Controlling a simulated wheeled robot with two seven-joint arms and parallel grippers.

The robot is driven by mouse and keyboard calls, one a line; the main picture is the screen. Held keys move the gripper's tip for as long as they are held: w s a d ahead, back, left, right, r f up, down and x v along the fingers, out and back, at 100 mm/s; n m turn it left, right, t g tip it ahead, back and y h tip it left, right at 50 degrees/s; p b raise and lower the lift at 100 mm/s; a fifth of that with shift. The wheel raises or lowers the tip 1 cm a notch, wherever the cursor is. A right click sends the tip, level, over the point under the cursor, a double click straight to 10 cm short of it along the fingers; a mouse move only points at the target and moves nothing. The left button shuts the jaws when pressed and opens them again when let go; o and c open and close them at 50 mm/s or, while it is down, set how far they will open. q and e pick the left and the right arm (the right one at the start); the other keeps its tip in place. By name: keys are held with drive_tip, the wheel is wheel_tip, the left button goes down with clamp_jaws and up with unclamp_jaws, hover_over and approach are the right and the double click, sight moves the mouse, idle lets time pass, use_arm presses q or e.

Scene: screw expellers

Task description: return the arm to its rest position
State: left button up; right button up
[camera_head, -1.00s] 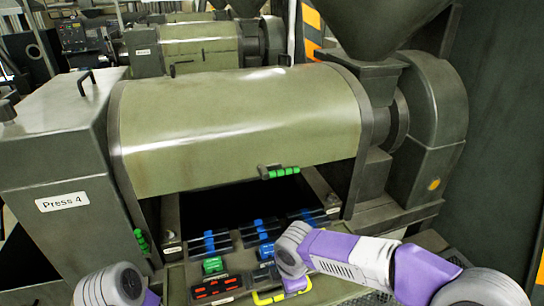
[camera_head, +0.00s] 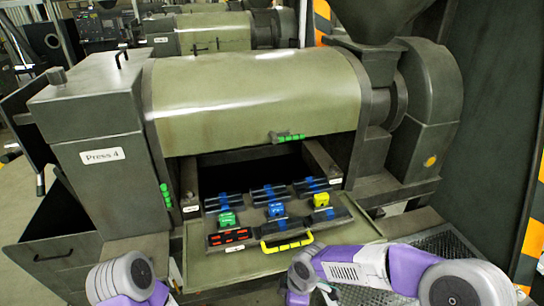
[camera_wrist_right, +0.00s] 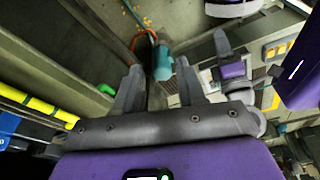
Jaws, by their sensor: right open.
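My right arm (camera_head: 385,265) comes in from the lower right in the head view, bent at the front edge of the press. Its gripper is not clearly seen there. In the right wrist view my right gripper (camera_wrist_right: 159,85) shows two grey fingers spread apart with nothing held between them. A teal cylinder and an orange hose show beyond the fingertips. Part of my left arm (camera_head: 128,280) shows at the lower left of the head view; its gripper is out of view.
Press 4 (camera_head: 255,100) fills the middle with its rounded green cover. Below its dark opening is a panel of dark blocks with blue, green, yellow and red parts. A yellow handle (camera_head: 287,244) is at the panel's front, close to my right arm. A metal grating (camera_head: 445,246) lies at right.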

drive_tip(key=s+d+f+m+b, duration=0.1)
drive_tip(key=s+f+m, duration=0.3)
drive_tip(key=f+m, duration=0.2)
drive_tip(key=s+d+f+m+y+b, duration=0.1)
drive_tip(key=s+f+m, duration=0.4)
drive_tip(key=f, duration=0.6)
drive_tip(key=s+d+f+m+b, duration=0.1)
drive_tip(key=s+d+f+m, duration=0.2)
drive_tip(key=s+f+m, duration=0.2)
wheel_tip(320, 180, down, 4)
drive_tip(key=m, duration=0.4)
drive_tip(key=shift+s+d+y+b, duration=0.2)
drive_tip(key=shift+y+b, duration=0.1)
drive_tip(key=shift+b, duration=0.05)
